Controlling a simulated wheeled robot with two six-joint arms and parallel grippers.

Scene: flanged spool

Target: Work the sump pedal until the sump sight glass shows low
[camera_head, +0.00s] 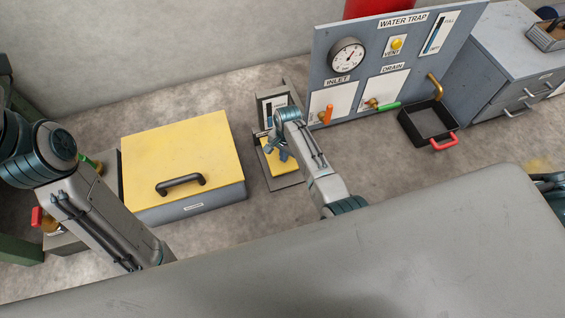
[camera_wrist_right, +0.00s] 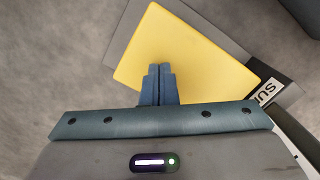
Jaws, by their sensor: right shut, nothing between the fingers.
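The sump pedal is a yellow plate (camera_head: 275,162) on a grey base, partly hidden behind my right arm; it also fills the middle of the right wrist view (camera_wrist_right: 185,55). My right gripper (camera_head: 279,151) is shut and empty, its fingertips over the pedal; in the right wrist view the fingers (camera_wrist_right: 159,72) overlap the yellow plate. I cannot tell whether they touch it. The sump sight glass (camera_head: 270,112) is a small upright gauge with a dark strip behind the pedal; its level is too small to read surely. My left arm comes in from the left; its gripper is not visible.
A yellow-lidded box (camera_head: 182,150) with a black handle stands left of the pedal. A water trap panel (camera_head: 375,70) with dial, valves and level gauge stands behind to the right. A black tray (camera_head: 428,122) with a red handle and grey drawers (camera_head: 500,65) are further right.

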